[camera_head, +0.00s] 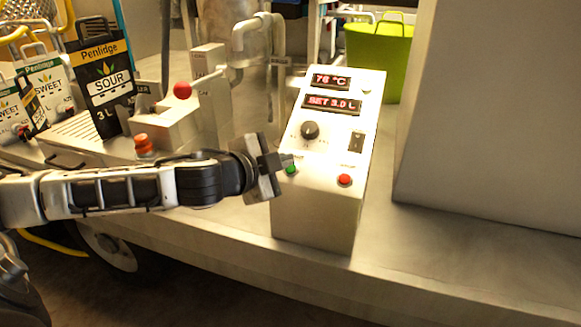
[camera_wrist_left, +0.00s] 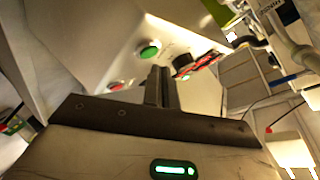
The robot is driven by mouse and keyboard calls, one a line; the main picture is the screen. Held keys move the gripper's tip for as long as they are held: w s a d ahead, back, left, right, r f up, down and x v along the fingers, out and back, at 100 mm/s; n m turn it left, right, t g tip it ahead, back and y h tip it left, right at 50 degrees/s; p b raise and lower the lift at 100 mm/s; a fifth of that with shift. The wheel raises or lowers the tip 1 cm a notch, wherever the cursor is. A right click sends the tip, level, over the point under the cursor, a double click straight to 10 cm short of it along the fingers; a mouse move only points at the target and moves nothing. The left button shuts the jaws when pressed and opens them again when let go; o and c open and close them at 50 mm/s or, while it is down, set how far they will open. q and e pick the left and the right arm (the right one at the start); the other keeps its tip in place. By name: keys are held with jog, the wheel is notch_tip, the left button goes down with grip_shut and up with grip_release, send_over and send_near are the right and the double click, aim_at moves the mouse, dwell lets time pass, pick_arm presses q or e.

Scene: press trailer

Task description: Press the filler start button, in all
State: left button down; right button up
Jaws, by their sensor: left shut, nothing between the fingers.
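The filler control box (camera_head: 335,215) stands on the trailer deck, with a sloped panel showing "76 °C" and "SET 3.0 L". Its green button (camera_head: 291,170) is at the panel's lower left and its red button (camera_head: 344,180) at the lower right. A black knob (camera_head: 310,130) sits above them. My left gripper (camera_head: 284,161) is shut and empty, its tips right by the green button. In the left wrist view the green button (camera_wrist_left: 149,50) shows just beyond and left of the shut fingers (camera_wrist_left: 161,85). I cannot tell whether they touch. My right gripper is not in view.
A filler unit with a red ball knob (camera_head: 182,90) and an orange-red knob (camera_head: 144,145) stands left of the box. Penlidge cartons (camera_head: 103,85) are at the far left. A green tub (camera_head: 378,50) is behind; a large grey block (camera_head: 490,110) stands right.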

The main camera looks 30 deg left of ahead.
pick_arm(q)
jog(key=shift+w+f, duration=0.2)
jog(key=shift+f, duration=0.2)
jog(key=shift+w+a+f, duration=0.1)
jog(key=shift+w+f, duration=0.05)
jog(key=shift+f, duration=0.2)
dwell(0.9)
jog(key=shift+r, duration=0.15)
jog(key=shift+s+r+p, duration=0.35)
jog(key=shift+r, duration=0.2)
jog(key=r+p, duration=0.1)
jog(key=s+r+p, duration=0.1)
jog(key=r, duration=0.1)
jog(key=s+r+p, duration=0.1)
jog(key=shift+s+d+r, duration=0.15)
jog(key=shift+d+r, duration=0.1)
jog(key=shift+d, duration=0.1)
